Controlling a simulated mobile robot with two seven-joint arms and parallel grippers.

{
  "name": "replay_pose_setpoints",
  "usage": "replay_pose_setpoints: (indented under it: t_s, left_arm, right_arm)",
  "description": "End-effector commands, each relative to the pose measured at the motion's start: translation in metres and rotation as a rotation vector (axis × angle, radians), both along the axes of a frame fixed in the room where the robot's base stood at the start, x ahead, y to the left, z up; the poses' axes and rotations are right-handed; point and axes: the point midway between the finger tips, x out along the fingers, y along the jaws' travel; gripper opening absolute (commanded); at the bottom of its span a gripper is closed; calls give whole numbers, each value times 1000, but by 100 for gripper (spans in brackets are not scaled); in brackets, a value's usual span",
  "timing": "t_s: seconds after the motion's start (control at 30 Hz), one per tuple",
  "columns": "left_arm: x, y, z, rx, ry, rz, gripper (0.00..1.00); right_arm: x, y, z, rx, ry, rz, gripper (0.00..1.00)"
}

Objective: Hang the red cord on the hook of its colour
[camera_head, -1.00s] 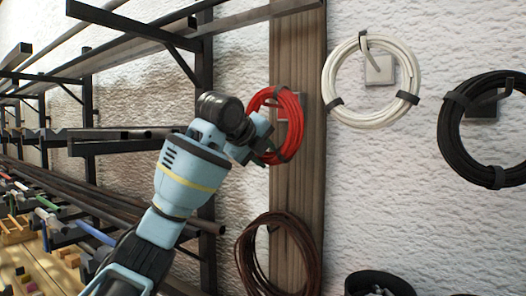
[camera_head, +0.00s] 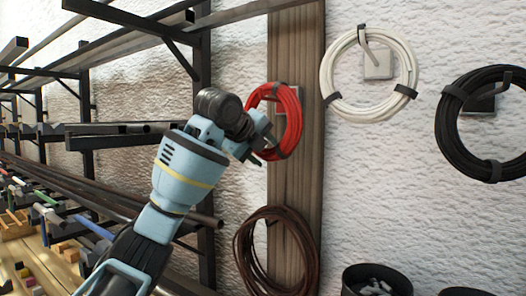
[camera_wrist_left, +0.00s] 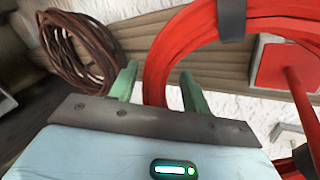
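The red cord (camera_head: 295,122) is a coil with dark bands, hanging upright at the wooden post. In the left wrist view the red cord (camera_wrist_left: 165,62) curves around a red square plate (camera_wrist_left: 283,68) with a red peg, the hook of its colour. The peg points through the coil; their exact contact is unclear. My left gripper (camera_head: 264,151) is at the coil's lower left edge. In the wrist view its green fingertips (camera_wrist_left: 158,88) stand apart, with part of the cord showing between them and a gap beside it. My right gripper is not in view.
A white coil (camera_head: 338,103) and a black coil (camera_head: 449,120) hang on the wall to the right. A brown coil (camera_head: 245,245) hangs below. A dark rack (camera_head: 203,100) with bars stands left. Dark buckets (camera_head: 352,281) are at lower right.

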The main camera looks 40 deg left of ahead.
Motion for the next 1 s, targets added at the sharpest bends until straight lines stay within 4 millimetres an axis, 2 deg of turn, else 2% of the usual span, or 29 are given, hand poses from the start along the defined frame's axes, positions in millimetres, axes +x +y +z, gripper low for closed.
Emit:
replay_pose_setpoints:
  t_s: [0.1, 0.43, 0.8, 1.0]
  left_arm:
    - [0, 0, 0, 0, 1, 0, 60]
    - [-4, -1, 1, 1, 3, 0, 60]
    - [-51, -7, 30, 1, -2, 1, 60]
    - [-66, -9, 38, 1, 0, 1, 60]
  right_arm:
    - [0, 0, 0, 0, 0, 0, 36]
    - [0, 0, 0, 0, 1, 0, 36]
    - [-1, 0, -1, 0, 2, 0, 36]
    - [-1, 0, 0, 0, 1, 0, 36]
